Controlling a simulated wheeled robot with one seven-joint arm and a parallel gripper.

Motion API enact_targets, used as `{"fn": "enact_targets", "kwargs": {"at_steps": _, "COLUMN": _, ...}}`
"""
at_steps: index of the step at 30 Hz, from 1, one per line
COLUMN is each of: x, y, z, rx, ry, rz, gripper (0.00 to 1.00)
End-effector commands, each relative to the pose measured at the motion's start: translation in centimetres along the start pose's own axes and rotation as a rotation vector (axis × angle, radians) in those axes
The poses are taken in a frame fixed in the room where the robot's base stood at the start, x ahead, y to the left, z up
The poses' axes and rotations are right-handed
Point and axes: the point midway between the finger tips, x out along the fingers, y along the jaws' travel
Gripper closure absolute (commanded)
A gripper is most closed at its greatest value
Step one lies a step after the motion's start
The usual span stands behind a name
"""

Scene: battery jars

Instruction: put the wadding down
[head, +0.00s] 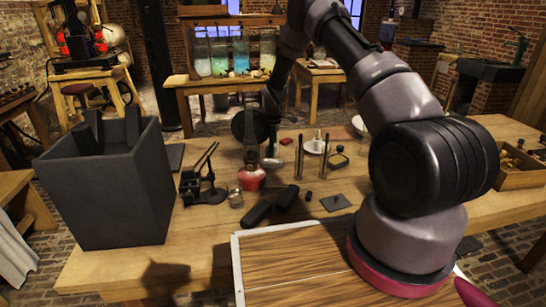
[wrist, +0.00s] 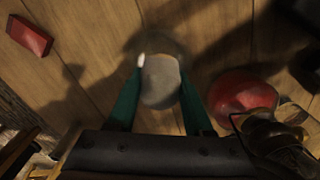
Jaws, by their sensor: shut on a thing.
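In the wrist view, my gripper (wrist: 161,70) has its two green fingers on either side of a pale grey, rounded pad, which I take to be the wadding (wrist: 161,84). The fingers are shut on it. Wooden boards of the table lie beneath it; whether it touches them I cannot tell. A small white spot shows at the left fingertip. In the head view my arm reaches over the table, and the fingers and wadding are too small or hidden to make out clearly.
A red lamp (head: 251,179) stands close by; its red round body (wrist: 240,95) is right of the wadding. A red block (wrist: 30,36) lies at upper left. A dark bin (head: 108,195) stands at left. Bare table (wrist: 85,35) shows between block and gripper.

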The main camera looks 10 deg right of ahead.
Motion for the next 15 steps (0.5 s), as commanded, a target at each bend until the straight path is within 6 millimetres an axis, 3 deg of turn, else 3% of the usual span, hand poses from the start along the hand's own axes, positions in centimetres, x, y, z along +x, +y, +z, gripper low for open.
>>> {"fn": "enact_targets", "kwargs": {"at_steps": 7, "x": 3.3, "y": 0.0, "z": 0.1, "rx": 0.001, "ry": -0.001, "rz": -0.001, "gripper": 0.93}}
{"fn": "enact_targets", "kwargs": {"at_steps": 15, "x": 3.4, "y": 0.0, "z": 0.0, "rx": 0.001, "ry": 0.0, "rz": 0.0, "gripper": 0.93}}
